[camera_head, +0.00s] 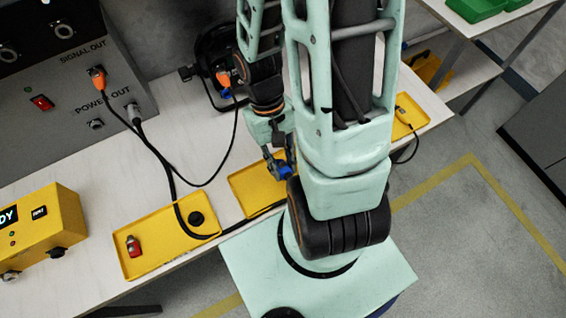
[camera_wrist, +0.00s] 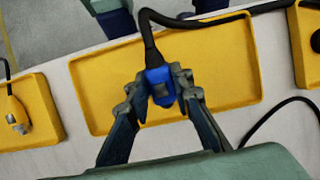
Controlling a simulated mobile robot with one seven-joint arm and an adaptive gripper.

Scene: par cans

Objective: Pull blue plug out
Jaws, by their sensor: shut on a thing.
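The blue plug (camera_wrist: 160,82) is between the two fingertips of my gripper (camera_wrist: 164,92) in the wrist view, with a black cable running up from it. My gripper is shut on it. In the head view the blue plug (camera_head: 285,171) shows at the tip of my gripper (camera_head: 279,163), over a yellow tray (camera_head: 246,196) on the bench. The same yellow tray (camera_wrist: 222,40) lies behind the plug in the wrist view. The plug is apart from any socket that I can see. I cannot tell its exact height above the tray.
A par can (camera_head: 218,66) with an orange connector stands behind my arm. A grey panel (camera_head: 60,80) marked SIGNAL OUT and POWER OUT stands at the left, with cables plugged in. A yellow tray (camera_head: 150,226) holds a red connector; a yellow tester box (camera_head: 55,225) stands further left.

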